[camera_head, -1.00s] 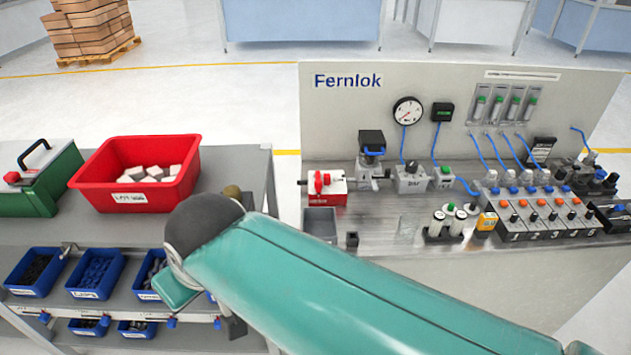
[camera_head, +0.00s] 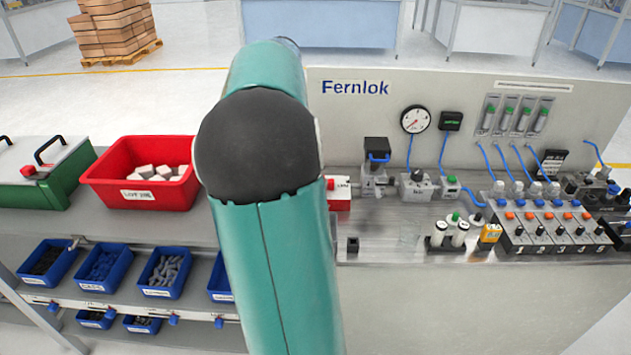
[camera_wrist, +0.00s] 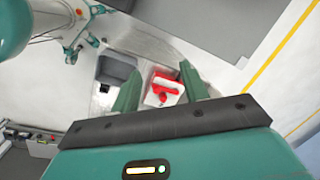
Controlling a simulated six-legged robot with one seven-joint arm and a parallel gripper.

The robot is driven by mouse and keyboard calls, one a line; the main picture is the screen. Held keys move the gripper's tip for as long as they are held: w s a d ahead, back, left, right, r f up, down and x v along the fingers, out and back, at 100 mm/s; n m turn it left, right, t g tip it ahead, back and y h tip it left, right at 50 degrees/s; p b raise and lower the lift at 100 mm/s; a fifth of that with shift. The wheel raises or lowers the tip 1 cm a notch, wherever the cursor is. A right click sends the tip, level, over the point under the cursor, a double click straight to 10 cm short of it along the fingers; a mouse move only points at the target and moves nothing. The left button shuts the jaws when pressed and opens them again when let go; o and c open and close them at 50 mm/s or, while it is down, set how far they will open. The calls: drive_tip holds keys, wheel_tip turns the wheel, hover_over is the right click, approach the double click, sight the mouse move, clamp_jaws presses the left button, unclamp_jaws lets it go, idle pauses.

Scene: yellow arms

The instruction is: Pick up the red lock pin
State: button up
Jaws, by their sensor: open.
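My gripper (camera_wrist: 160,68) is open in the wrist view, its two green fingers apart with nothing held between them. A white block with red parts (camera_wrist: 163,88) lies between and beyond the fingers. The red lock pin (camera_wrist: 165,83) appears to be among the red parts on top, but its exact outline is too small to tell. In the head view my arm covers most of that block; only its right edge (camera_head: 340,193) shows beside the arm. My gripper is hidden behind the arm there.
A grey bin (camera_wrist: 115,72) stands left of the block in the wrist view. The bench panel (camera_head: 450,120) rises behind, with a gauge (camera_head: 415,120) and valves (camera_head: 545,225) to the right. A red crate (camera_head: 140,190) stands left on a side table.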

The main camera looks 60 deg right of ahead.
sight(331, 180)
drive_tip(key=s+d+f+m+g, duration=0.1)
drive_tip(key=s+d+f+m, duration=0.25)
drive_tip(key=d, duration=0.45)
drive_tip(key=s+d+f+m+g, duration=0.1)
drive_tip(key=s+d+f+m, duration=0.1)
drive_tip(key=s+d+m, duration=0.35)
drive_tip(key=shift+n, duration=0.8)
drive_tip(key=f, duration=0.4)
drive_tip(key=d+f, duration=0.1)
drive_tip(key=f, duration=0.4)
drive_tip(key=w+f, duration=0.1)
drive_tip(key=f, duration=0.3)
drive_tip(key=shift+d+f, duration=0.4)
clamp_jaws()
